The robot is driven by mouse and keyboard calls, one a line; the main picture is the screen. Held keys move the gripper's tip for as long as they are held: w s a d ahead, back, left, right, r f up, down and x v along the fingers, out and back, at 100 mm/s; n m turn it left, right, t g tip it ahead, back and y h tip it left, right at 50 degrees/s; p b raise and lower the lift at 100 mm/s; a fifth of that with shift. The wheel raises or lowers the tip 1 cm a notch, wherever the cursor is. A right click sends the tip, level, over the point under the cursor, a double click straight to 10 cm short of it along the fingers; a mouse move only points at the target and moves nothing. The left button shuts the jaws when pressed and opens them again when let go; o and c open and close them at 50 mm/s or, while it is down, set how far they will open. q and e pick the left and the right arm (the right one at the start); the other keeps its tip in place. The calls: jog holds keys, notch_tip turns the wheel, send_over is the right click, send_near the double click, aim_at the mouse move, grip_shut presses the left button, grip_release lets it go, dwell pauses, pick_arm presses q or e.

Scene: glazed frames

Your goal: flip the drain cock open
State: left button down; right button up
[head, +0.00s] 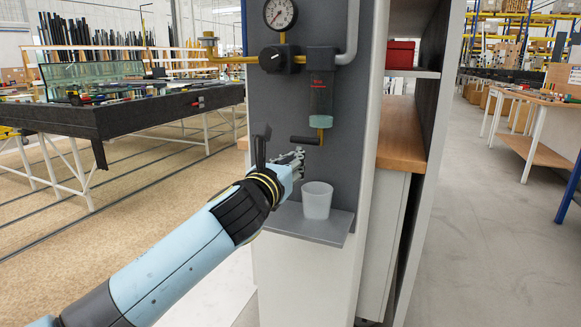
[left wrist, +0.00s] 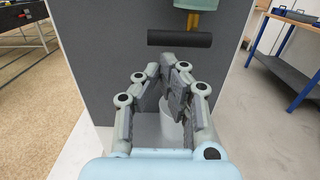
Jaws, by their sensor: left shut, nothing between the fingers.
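In the left wrist view the handle (left wrist: 180,39) is a dark horizontal bar just beyond the fingertips. My left gripper (head: 299,157) is shut and empty, just below the handle and in front of the grey panel. In the left wrist view its fingers (left wrist: 168,66) point up toward the bar, with a small gap showing. I cannot tell the exact depth between them. My right gripper is in neither view.
A white cup (head: 317,201) stands on a grey shelf (head: 300,226) below the gripper. A gauge (head: 280,13), a black knob (head: 273,59) and brass piping sit above. A wooden-topped shelf unit (head: 402,140) stands right of the panel.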

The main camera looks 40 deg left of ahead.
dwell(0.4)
pick_arm(q)
jog(key=shift+a+r+m+p, duration=0.2)
jog(key=shift+m+p, duration=0.2)
jog(key=shift+p, duration=0.15)
